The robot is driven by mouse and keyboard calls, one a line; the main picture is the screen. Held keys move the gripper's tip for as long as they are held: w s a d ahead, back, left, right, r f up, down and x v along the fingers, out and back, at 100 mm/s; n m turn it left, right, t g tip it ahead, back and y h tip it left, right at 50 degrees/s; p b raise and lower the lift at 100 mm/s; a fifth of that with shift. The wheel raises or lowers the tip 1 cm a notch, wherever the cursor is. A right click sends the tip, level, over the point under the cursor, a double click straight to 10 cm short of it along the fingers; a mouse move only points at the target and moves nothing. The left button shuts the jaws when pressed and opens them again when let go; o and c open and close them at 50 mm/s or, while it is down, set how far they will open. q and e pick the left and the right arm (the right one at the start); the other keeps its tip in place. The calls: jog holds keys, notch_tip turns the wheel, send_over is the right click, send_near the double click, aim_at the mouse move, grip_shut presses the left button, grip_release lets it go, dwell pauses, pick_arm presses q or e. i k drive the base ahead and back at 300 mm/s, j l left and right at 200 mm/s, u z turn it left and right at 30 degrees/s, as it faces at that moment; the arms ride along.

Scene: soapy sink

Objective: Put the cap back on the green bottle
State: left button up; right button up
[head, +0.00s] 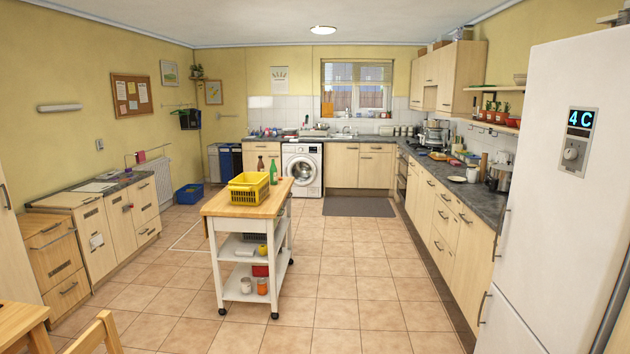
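A green bottle (273,172) stands upright on the wooden top of the white kitchen trolley, behind and to the right of a yellow basket. Its neck points up; it is too small to tell whether a cap is on it. I cannot make out a loose cap anywhere. A brown bottle (261,164) stands just left of the green one, partly hidden by the basket. Neither of my grippers shows in the head view.
The yellow basket (249,187) sits on the trolley top (250,208), with jars on the shelf (246,290) below. Open tiled floor (345,290) lies right of the trolley. The counter (470,202) and fridge (560,190) line the right. A wooden chair (98,335) is at front left.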

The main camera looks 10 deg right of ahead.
aim_at(273, 169)
jog(key=i+z, duration=0.25)
jog(key=i, duration=1)
jog(key=i+l, duration=0.1)
jog(key=i, duration=2.25)
jog(key=i+u, duration=0.3)
jog(key=i, duration=0.35)
jog(key=z, duration=0.75)
jog(key=i, duration=4.2)
